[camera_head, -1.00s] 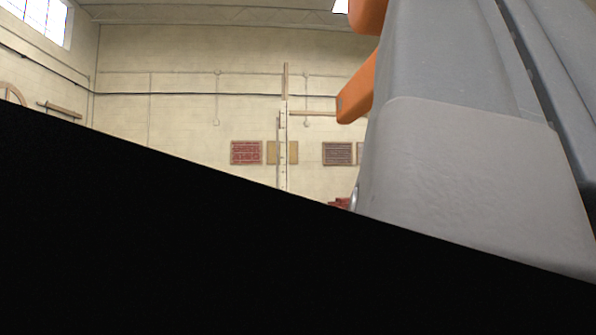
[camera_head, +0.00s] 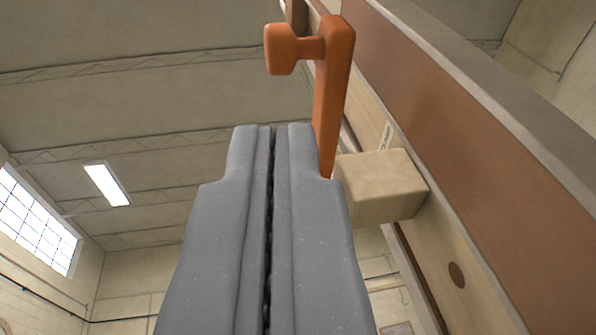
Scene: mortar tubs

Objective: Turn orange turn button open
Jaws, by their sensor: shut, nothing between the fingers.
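The orange turn button (camera_head: 332,95) is an upright bar with a short knob sticking out to the left at its top. It stands in front of a wooden panel with a brown band, in the upper middle of the view. My gripper (camera_head: 272,130) is grey, points up the picture, and its two fingers are shut with nothing between them. The right finger covers part of the button's lower end. I cannot tell whether they touch.
A pale wooden block (camera_head: 382,187) juts out just right of the fingers, below the button. The brown-banded panel (camera_head: 470,110) runs diagonally along the right. Open room lies to the left, under the ceiling with a bright lamp (camera_head: 106,184).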

